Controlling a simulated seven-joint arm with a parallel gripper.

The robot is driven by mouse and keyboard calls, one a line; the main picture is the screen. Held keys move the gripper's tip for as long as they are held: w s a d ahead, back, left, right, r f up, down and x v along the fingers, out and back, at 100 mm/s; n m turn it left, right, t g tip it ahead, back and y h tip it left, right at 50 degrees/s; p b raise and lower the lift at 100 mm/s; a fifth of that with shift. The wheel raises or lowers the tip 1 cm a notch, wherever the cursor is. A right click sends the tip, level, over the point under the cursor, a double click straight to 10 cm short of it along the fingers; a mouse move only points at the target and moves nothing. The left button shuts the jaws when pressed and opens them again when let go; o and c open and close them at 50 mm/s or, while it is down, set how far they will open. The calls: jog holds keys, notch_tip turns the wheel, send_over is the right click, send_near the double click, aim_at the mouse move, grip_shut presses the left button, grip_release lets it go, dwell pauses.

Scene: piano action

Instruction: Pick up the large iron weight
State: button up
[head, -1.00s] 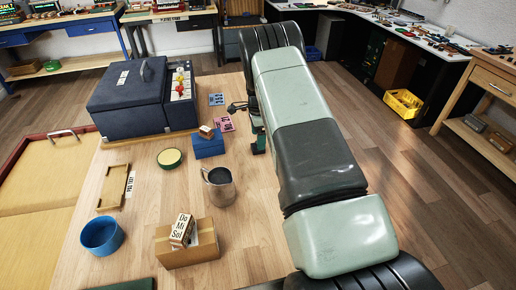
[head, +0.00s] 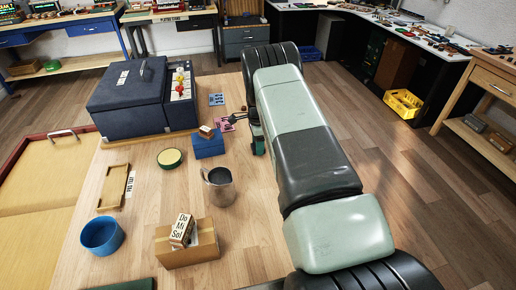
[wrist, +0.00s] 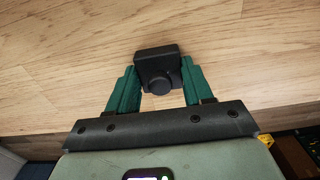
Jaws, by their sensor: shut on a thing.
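The iron weight (wrist: 158,70) is a dark, blocky piece with a round knob, seen in the wrist view between the two green fingers. My gripper (wrist: 154,82) is shut on it, with one finger on each side. Pale wooden tabletop shows behind it; I cannot tell whether the weight touches the wood. In the head view my gripper (head: 257,138) is at the table's right edge, partly hidden by my arm, and the weight is hard to make out there.
Left of my gripper are pink cards (head: 225,124), a blue box (head: 208,145) with a small block on it, and a metal mug (head: 218,188). A large dark blue case (head: 130,98) stands behind. A cardboard box (head: 187,250) and blue bowl (head: 102,235) are nearer.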

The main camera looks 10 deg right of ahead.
jog(key=shift+c, duration=0.8)
